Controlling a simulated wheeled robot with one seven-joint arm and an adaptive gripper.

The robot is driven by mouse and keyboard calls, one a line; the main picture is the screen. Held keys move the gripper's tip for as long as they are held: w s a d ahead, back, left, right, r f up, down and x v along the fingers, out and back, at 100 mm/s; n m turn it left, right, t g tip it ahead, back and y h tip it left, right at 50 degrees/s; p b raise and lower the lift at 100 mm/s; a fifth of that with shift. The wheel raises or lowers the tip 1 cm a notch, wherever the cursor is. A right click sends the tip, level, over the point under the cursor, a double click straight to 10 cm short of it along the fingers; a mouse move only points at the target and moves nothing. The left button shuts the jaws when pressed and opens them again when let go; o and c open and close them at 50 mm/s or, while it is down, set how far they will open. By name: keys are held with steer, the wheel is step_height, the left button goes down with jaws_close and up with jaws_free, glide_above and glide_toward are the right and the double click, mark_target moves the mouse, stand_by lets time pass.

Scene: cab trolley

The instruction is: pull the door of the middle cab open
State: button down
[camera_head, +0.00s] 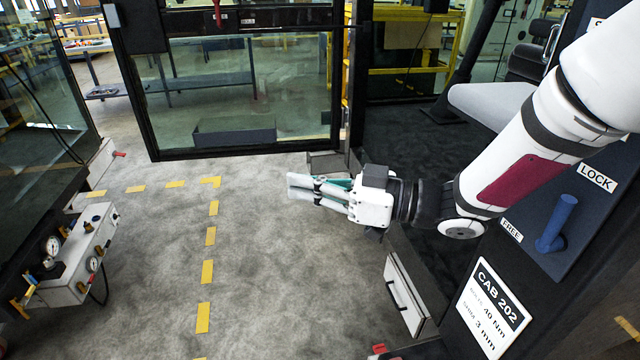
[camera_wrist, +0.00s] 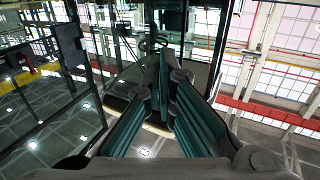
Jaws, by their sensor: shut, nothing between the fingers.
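A glass door in a black frame (camera_head: 245,149) stands swung out from the cab at the upper middle of the head view. The cab (camera_head: 410,130) on the right shows its dark floor and seat through an open doorway. Its plate (camera_head: 494,308) reads CAB 202; whether this is the middle cab I cannot tell for sure. My gripper (camera_head: 292,187) is shut and empty, in front of the doorway and below the door's lower edge in the picture. It appears apart from the door.
A blue lever (camera_head: 555,225) stands between LOCK and FREE labels at right. A drawer-like box (camera_head: 405,292) juts from the cab's lower side. A gauge panel (camera_head: 70,255) is on another cab at left. Grey floor with yellow dashes (camera_head: 207,270) lies clear between them.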

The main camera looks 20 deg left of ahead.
steer(key=shift+s+a, duration=0.2)
steer(key=shift+a, duration=2.45)
